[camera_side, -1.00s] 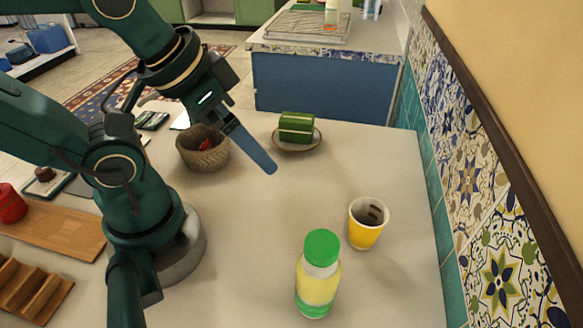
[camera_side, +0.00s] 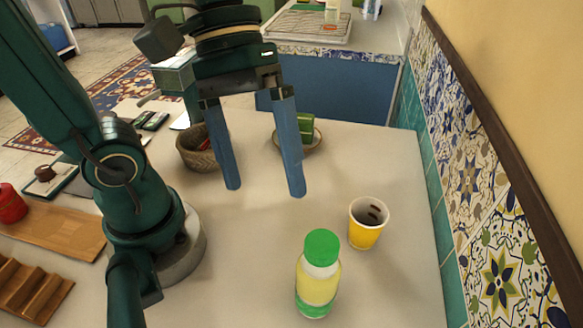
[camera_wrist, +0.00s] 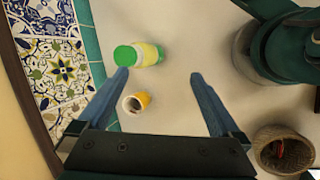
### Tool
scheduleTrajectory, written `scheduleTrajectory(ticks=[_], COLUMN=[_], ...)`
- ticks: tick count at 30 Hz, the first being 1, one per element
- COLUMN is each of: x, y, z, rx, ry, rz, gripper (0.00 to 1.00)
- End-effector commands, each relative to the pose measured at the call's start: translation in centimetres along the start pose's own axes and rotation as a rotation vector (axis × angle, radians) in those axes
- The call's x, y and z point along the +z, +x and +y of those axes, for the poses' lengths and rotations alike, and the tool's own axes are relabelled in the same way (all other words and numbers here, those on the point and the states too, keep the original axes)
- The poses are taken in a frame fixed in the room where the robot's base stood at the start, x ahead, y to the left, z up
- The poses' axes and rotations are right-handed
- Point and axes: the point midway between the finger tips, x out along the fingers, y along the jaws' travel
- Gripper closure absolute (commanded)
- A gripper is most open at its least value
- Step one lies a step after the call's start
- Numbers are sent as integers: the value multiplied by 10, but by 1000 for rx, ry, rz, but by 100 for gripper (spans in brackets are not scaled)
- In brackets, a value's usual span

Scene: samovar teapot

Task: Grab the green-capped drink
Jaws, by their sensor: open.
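The green-capped drink (camera_side: 318,280) is a bottle with a pale yellow body and a green base, upright at the front of the white table. It also shows in the wrist view (camera_wrist: 148,54), beyond the left fingertip. My gripper (camera_side: 265,190) is open and empty, with two blue fingers pointing down above the table. It is behind and to the left of the bottle in the side view, apart from it.
A yellow cup (camera_side: 366,228) stands close behind the bottle, to its right. A woven bowl (camera_side: 197,158) and a plate (camera_side: 313,146) with a green item (camera_side: 306,128) are behind my gripper. A wooden tray (camera_side: 62,236) lies left. The tiled wall (camera_side: 470,165) borders the right.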

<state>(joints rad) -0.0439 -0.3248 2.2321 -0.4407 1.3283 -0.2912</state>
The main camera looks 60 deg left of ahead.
Motion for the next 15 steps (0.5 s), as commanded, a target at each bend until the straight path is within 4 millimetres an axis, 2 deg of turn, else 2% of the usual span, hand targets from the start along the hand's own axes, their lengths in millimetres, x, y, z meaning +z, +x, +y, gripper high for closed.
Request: scheduleTrajectory(ticks=[3,7,14,15], x=[11,14,3,0], y=[8,7,0,13], z=[22,46,79,75], rx=[71,132,205,202], ry=[-241,-466,-802,-810], rz=[-244,-459,-773,-777], gripper=[0,0,0,0])
